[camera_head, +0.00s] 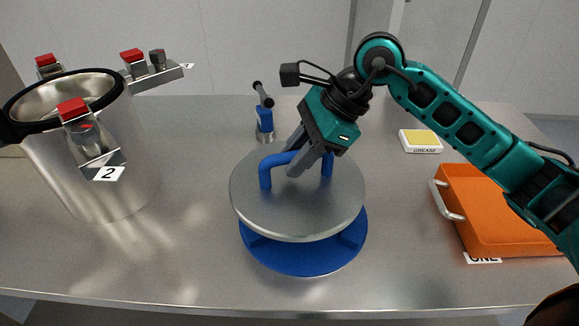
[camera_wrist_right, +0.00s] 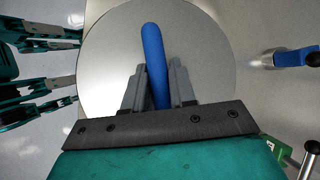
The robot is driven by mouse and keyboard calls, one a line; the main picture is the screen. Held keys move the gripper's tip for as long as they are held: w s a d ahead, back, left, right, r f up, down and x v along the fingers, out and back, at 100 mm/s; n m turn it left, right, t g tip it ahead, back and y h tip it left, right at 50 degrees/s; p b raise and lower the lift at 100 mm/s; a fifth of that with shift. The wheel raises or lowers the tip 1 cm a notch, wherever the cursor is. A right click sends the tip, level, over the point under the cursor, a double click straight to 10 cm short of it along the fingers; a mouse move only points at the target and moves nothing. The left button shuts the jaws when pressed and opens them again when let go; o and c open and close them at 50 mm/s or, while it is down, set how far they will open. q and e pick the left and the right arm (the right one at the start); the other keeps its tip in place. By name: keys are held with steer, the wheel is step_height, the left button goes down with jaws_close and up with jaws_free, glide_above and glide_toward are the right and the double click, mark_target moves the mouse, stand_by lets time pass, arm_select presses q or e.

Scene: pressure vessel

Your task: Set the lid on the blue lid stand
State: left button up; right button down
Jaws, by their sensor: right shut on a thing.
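The round grey metal lid (camera_head: 255,212) is level, directly over the blue lid stand (camera_head: 290,260). The stand's round base and parts of its supports show below the lid's rim; I cannot tell whether the lid touches it. My right gripper (camera_head: 300,165) is shut on the lid's blue handle (camera_head: 267,172). In the right wrist view, the gripper's fingers (camera_wrist_right: 157,88) lie on both sides of the handle (camera_wrist_right: 152,50), with the lid (camera_wrist_right: 105,65) behind. My left gripper is not in the head view.
The open metal vessel (camera_head: 85,175) with red-topped clamps (camera_head: 85,135) and a "2" label stands at left. A blue-based tool (camera_head: 264,122) stands behind the lid. An orange tray (camera_head: 485,215) and a grease box (camera_head: 420,141) are at right. The front table strip is clear.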

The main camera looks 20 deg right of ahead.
mark_target(310, 175)
steer(key=d+r+m+t, duration=0.1)
steer(key=m+h, duration=0.1)
steer(key=m, duration=0.1)
steer(key=shift+w+d+r+t, duration=0.2)
steer(key=shift+d+r+t, duration=0.2)
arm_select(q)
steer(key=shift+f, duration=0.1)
arm_select(e)
steer(key=shift+f, duration=0.1)
steer(key=shift+f+b, duration=1.5)
steer(key=shift+f, duration=0.4)
steer(key=shift+f+b, duration=0.6)
steer(key=shift+f, duration=0.3)
step_height(310, 175, down, 2)
steer(key=shift+f+b, duration=0.1)
steer(key=shift+b, duration=0.95)
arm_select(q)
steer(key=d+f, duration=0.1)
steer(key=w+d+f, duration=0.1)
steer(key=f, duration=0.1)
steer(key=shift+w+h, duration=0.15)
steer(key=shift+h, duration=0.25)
arm_select(e)
steer(key=shift+f, duration=0.1)
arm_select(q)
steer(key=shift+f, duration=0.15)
arm_select(e)
steer(key=shift+f, duration=0.1)
